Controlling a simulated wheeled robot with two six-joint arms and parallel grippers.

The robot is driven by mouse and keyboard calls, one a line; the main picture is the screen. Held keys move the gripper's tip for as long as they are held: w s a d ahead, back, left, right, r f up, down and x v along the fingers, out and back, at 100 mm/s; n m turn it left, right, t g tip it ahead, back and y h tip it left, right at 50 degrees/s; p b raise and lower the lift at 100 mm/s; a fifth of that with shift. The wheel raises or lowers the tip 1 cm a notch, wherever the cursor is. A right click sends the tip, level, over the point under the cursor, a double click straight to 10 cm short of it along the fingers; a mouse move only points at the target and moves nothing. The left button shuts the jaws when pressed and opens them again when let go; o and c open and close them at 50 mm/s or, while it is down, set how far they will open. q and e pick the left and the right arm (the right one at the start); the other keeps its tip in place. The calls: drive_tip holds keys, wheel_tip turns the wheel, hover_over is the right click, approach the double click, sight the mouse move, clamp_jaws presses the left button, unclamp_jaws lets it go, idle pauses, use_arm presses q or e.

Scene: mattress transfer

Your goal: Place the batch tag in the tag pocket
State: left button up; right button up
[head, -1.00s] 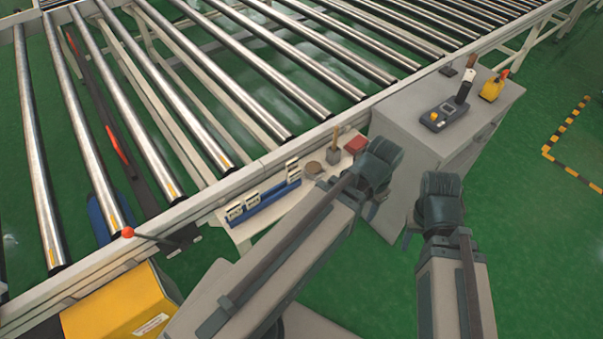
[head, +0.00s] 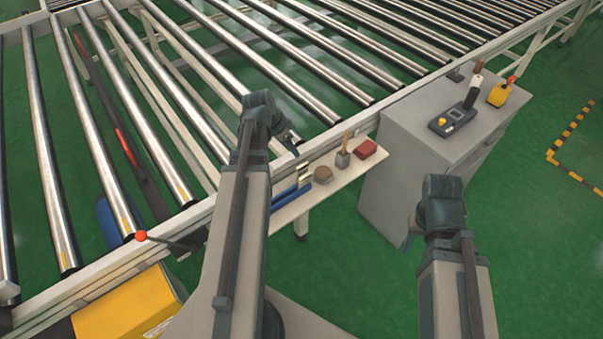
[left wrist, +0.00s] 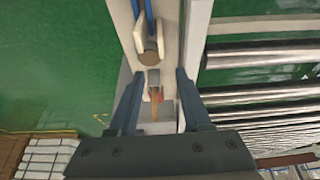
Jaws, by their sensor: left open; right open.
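I cannot clearly pick out the batch tag or the tag pocket. A blue rack (head: 285,199) with pale pieces by it lies on the side shelf (head: 318,196), partly hidden behind my left arm. The rack's end shows at the top of the left wrist view (left wrist: 148,22). My left gripper (head: 291,139) is above the conveyor's near rail by the shelf. In the left wrist view its two fingers are apart, with nothing held between them. My right gripper (head: 408,238) hangs over the floor in front of the grey cabinet, mostly hidden by its wrist.
The shelf also holds a round brown piece (head: 323,174), a wooden-handled block (head: 343,158) and a red block (head: 365,148). The grey cabinet (head: 400,185) carries a control box (head: 450,119) and a yellow device (head: 499,94). A red-knobbed lever (head: 142,236) sticks out at left.

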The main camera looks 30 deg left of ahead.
use_arm(q)
drive_tip(key=b, duration=0.8)
hover_over(302, 165)
drive_tip(key=s, duration=0.2)
drive_tip(key=f, duration=0.7)
drive_tip(key=shift+a+f, duration=0.2)
drive_tip(key=shift+f, duration=0.1)
drive_tip(key=shift+w+d+f, duration=0.1)
drive_tip(key=shift+w+f, duration=0.1)
drive_tip(key=shift+f, duration=0.1)
drive_tip(key=b+x, duration=0.4)
drive_tip(key=shift+a+f, duration=0.25)
drive_tip(key=shift+f, duration=0.05)
drive_tip(key=shift+w+d+f+b, duration=0.15)
drive_tip(key=shift+f+b, duration=0.1)
drive_tip(key=shift+b, duration=0.25)
drive_tip(key=shift+r, duration=0.1)
clamp_jaws()
